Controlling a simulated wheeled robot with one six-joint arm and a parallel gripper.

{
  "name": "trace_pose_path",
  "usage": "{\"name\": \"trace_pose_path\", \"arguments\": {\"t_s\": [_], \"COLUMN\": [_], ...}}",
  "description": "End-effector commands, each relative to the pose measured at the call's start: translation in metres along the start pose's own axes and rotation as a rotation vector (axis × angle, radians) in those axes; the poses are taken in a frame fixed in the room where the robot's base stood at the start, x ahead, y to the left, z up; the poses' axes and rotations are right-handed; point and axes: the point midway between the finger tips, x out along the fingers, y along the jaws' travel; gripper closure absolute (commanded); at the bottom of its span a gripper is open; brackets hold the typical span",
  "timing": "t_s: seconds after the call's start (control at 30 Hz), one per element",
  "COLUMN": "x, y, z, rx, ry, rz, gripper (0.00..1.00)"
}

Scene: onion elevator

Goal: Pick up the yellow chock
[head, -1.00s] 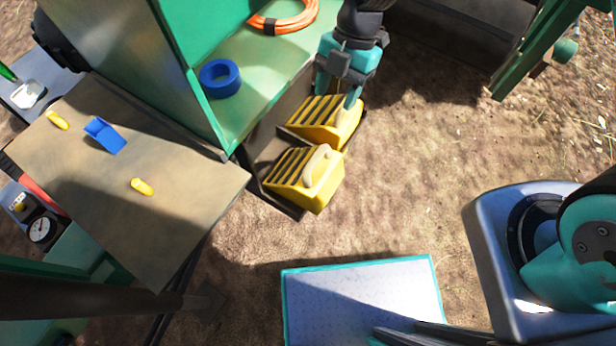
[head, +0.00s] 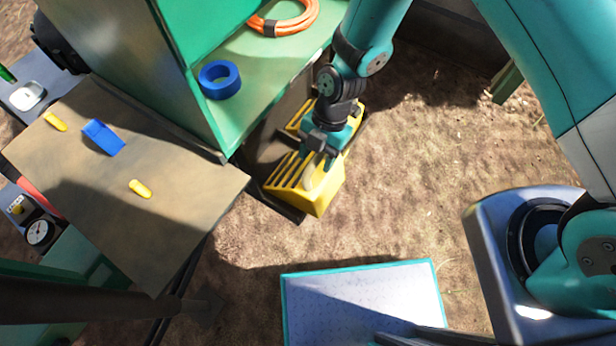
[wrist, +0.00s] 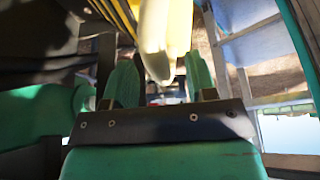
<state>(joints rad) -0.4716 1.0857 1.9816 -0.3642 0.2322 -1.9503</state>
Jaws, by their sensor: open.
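Two yellow ribbed chocks sit side by side in a dark low tray (head: 290,212) below the green shelf in the head view. The nearer yellow chock (head: 322,200) has a pale handle (head: 309,178) on top. The farther chock (head: 357,112) is mostly hidden behind my arm. My gripper (head: 318,168) is open over the nearer chock, its fingers at the handle; I cannot tell if they touch it. In the wrist view, the pale handle (wrist: 154,45) and yellow body of a chock (wrist: 180,30) lie just beyond and between the green fingertips (wrist: 160,75).
The green shelf (head: 262,85) holds a blue tape roll (head: 219,79) and an orange coil (head: 284,18). A table (head: 90,185) at left holds a blue block (head: 103,137) and yellow pieces (head: 140,189). A white-topped platform (head: 360,295) stands in front; bare ground lies between.

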Motion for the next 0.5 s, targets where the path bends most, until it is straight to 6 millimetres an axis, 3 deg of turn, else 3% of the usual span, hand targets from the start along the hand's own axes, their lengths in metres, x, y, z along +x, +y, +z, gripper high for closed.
{"name": "trace_pose_path", "arguments": {"t_s": [0.13,0.37,0.5], "x": [0.0160,0.0177,0.0175], "y": [-0.0002,0.0000,0.0000], "z": [-0.0004,-0.0002,-0.0002], "rx": [0.000,0.000,0.000], "ry": [0.000,0.000,0.000], "rz": [-0.001,0.000,0.000], "gripper": [0.48,0.48,0.76]}}
